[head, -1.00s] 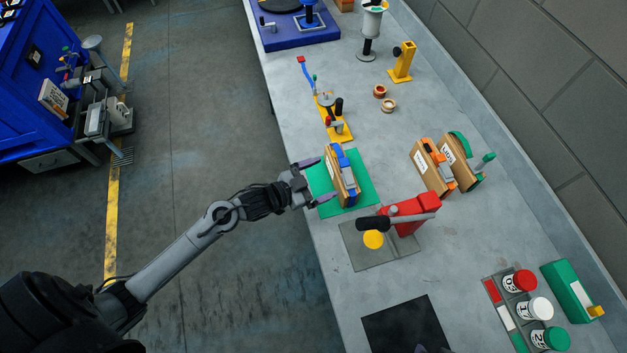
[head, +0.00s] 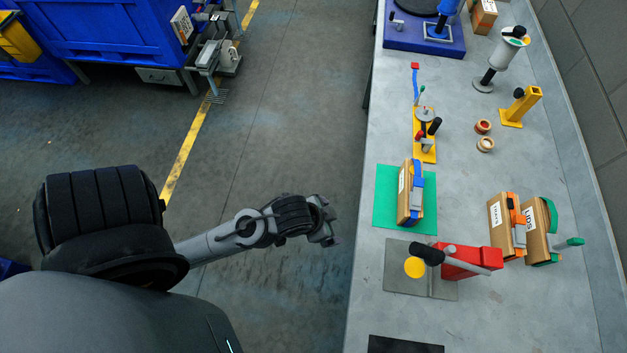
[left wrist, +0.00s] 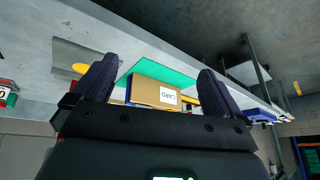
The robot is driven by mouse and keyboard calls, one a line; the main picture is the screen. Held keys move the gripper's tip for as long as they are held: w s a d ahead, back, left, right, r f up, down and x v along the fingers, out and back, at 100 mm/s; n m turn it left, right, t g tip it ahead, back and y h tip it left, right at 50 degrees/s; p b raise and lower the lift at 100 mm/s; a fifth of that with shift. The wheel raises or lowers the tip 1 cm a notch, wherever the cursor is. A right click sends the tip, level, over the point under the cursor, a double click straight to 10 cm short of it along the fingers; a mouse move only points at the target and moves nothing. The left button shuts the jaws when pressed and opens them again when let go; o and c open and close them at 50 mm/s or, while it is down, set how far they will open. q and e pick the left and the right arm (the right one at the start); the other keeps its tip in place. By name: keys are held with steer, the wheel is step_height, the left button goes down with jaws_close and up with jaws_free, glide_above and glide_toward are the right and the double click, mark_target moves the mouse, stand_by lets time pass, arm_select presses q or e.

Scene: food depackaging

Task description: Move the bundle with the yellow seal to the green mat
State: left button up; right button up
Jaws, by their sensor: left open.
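A brown cardboard bundle with a blue strap (head: 408,193) stands on the green mat (head: 385,217) near the table's left edge. My left gripper (head: 330,228) is open and empty, off the table's left edge and apart from the bundle. In the left wrist view, the bundle (left wrist: 155,90), with a white label, and the mat (left wrist: 178,75) show beyond the spread fingers (left wrist: 155,82). Two more brown bundles stand to the right, one with an orange strap (head: 497,220) and one with a green strap (head: 537,228). My right gripper is out of view.
A red-bodied tool with a black handle (head: 470,262) stands on a grey plate (head: 400,282) in front of the mat. A yellow stand (head: 424,150) is behind the mat. A dark mat (head: 400,345) lies at the front. Free table lies right of the green mat.

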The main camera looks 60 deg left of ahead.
arm_select(q)
steer(key=s, duration=0.1)
steer(key=s+g, duration=0.1)
steer(key=s, duration=0.1)
steer(key=s+g, duration=0.1)
steer(key=shift+s+d+r+n, duration=0.2)
steer(key=shift+s+r+n, duration=0.1)
steer(key=shift+r, duration=0.1)
